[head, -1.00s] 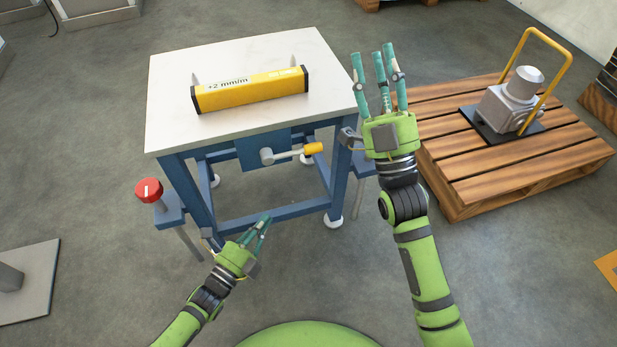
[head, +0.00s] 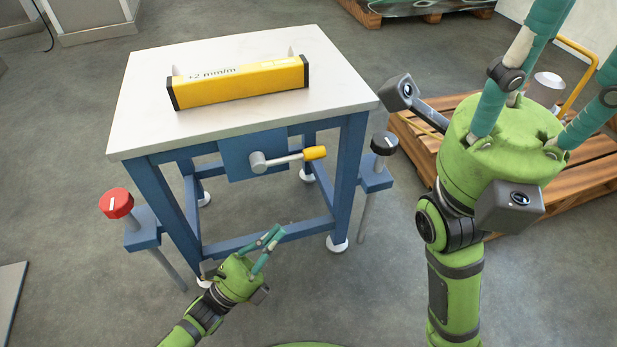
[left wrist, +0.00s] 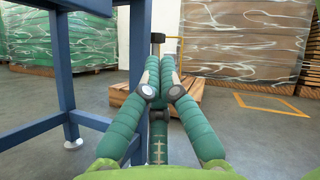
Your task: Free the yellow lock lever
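The yellow lock lever (head: 315,153) is a grey arm with a yellow grip on the blue front plate of the table, pointing right and slightly up from its round pivot. It is in plain view in the head view, and nothing touches it. My left gripper (head: 275,236) is below the lever, in front of the table's lower rail and apart from the lever. Its teal fingers are drawn together and empty; they also show in the left wrist view (left wrist: 162,62). My right gripper (head: 540,80) is raised at the right, open and empty, its fingertips partly cut off.
The white-topped table (head: 140,130) carries a yellow level (head: 240,83). A red knob (head: 117,203) stands at its left and a black knob (head: 384,143) at its right. A wooden pallet (head: 415,125) lies at the right. The floor in front is clear.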

